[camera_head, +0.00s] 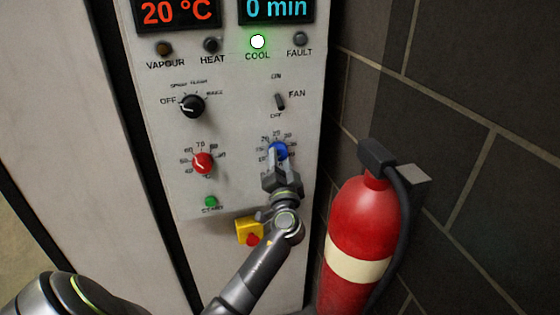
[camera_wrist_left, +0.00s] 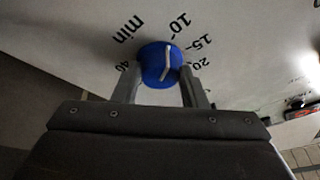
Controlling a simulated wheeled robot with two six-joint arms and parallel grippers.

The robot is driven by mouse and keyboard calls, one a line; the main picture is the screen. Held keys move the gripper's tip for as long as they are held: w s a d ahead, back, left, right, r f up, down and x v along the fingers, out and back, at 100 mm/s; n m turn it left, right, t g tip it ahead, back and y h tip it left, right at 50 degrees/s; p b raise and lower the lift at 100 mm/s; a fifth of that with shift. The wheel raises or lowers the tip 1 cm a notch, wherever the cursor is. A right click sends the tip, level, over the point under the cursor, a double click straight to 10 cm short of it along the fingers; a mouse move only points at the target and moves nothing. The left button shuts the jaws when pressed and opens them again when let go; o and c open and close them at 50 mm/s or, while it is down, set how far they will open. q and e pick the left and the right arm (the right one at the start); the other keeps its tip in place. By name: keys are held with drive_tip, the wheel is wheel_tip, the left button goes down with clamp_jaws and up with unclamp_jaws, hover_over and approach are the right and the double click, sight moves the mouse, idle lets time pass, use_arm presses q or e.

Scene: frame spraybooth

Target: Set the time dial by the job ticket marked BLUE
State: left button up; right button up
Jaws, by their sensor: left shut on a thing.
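The blue time dial (camera_head: 279,150) sits on the lower right of the pale control panel (camera_head: 235,130). In the left wrist view the blue dial (camera_wrist_left: 154,68) has a white pointer line aimed up, roughly toward the 10 mark. Marks for 10, 15, 20 and 40 and the word min show around it. My left gripper (camera_head: 275,160) is shut on the dial, one finger on each side, also in the left wrist view (camera_wrist_left: 160,80). It hides part of the dial in the head view. No job ticket shows in either view. My right gripper is not in view.
A red temperature dial (camera_head: 202,163), black selector (camera_head: 191,105), fan switch (camera_head: 280,102) and green start button (camera_head: 210,201) surround it. A yellow-backed red button (camera_head: 249,232) sits below. Displays read 20 °C (camera_head: 178,12) and 0 min (camera_head: 277,10). A fire extinguisher (camera_head: 360,220) stands right.

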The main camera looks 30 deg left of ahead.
use_arm(q)
drive_tip(key=shift+c, duration=1.3)
drive_tip(key=m+p, duration=0.1)
drive_tip(key=m+h+p, duration=0.1)
drive_tip(key=m, duration=0.1)
drive_tip(key=shift+a+r, duration=0.1)
drive_tip(key=shift+r, duration=0.15)
drive_tip(key=m+p, duration=0.1)
drive_tip(key=p, duration=0.1)
drive_tip(key=m+h+p, duration=0.1)
drive_tip(key=m+p, duration=0.1)
drive_tip(key=shift+s+r+m+h, duration=0.1)
drive_tip(key=shift+r+m+h, duration=0.1)
drive_tip(key=shift+m+h, duration=0.1)
drive_tip(key=shift+f+m+h+p, duration=0.1)
drive_tip(key=shift+m+h+p, duration=0.4)
drive_tip(key=shift+m+p, duration=0.9)
drive_tip(key=o, duration=1)
drive_tip(key=shift+f, duration=0.1)
drive_tip(key=shift+c, duration=0.2)
